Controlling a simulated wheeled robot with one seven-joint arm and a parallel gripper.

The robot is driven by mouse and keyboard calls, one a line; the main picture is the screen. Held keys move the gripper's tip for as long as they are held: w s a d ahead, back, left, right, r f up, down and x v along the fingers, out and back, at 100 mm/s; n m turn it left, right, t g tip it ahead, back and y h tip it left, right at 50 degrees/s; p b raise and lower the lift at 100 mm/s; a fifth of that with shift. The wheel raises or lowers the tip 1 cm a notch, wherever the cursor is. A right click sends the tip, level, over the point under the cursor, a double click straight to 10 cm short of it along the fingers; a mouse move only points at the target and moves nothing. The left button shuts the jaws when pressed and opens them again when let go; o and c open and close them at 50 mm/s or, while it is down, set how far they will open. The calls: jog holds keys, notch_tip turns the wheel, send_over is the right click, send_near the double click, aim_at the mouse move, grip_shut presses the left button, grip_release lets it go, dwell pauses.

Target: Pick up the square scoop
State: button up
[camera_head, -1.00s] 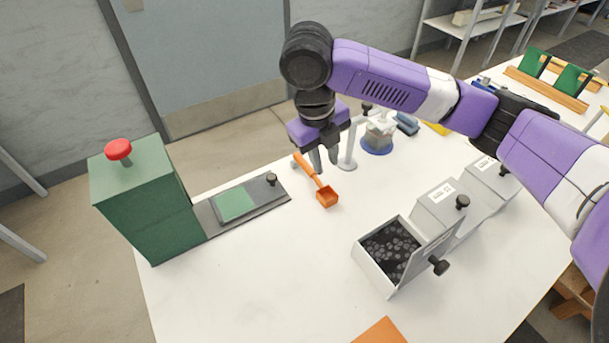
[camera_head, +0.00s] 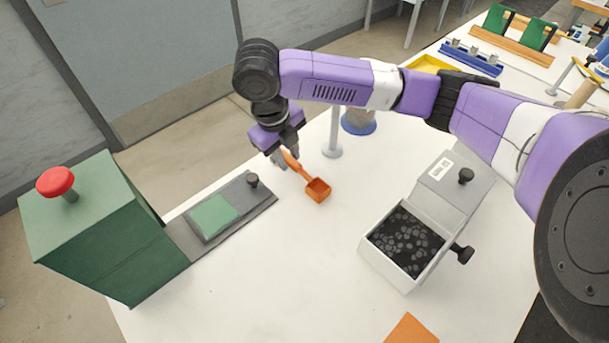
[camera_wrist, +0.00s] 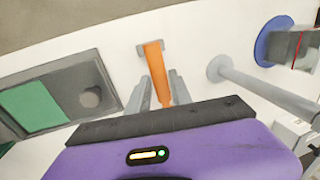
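The orange square scoop (camera_head: 318,189) lies on the white table, its square bowl toward the front right and its handle toward the back left. My gripper (camera_head: 285,161) points down at the handle end. In the wrist view, the orange handle (camera_wrist: 155,66) runs between the two grey fingers of my gripper (camera_wrist: 158,80). The fingers stand apart on either side of the handle, with narrow gaps seeming to show. The bowl is hidden in the wrist view behind the purple gripper body.
A green press (camera_head: 105,230) with a red button and a dark plate (camera_head: 262,197) with a black knob stand left. A grey post (camera_head: 333,135) stands close right of my gripper. A bin of dark pieces (camera_head: 400,270) is at right. The table between is clear.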

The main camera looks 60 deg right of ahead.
aim_at(289, 157)
jog(key=shift+d+f, duration=0.2)
jog(key=shift+f, duration=0.7)
grip_shut()
jog(key=shift+r, duration=0.1)
notch_tip(289, 157, up, 20)
jog(key=shift+p, duration=0.45)
